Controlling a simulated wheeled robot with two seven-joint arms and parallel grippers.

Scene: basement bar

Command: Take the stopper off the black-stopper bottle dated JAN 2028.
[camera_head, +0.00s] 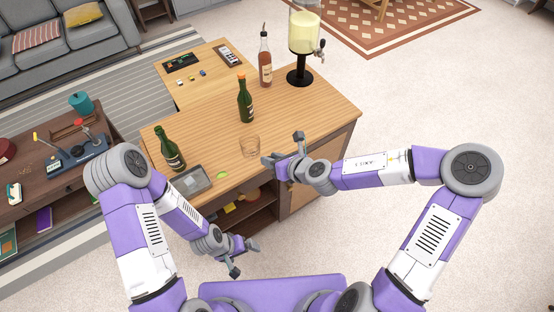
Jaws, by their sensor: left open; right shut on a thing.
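A green bottle with a dark top (171,150) stands upright at the left of the wooden bar top (307,122). Another green bottle with an orange top (245,102) stands farther back, near the middle. No date can be read on either label. My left gripper (243,258) is open and empty, low in front of the cabinet, apart from both bottles.
An amber bottle with a pourer (265,62) and a drink dispenser (304,35) stand at the back. The right part of the top is clear.

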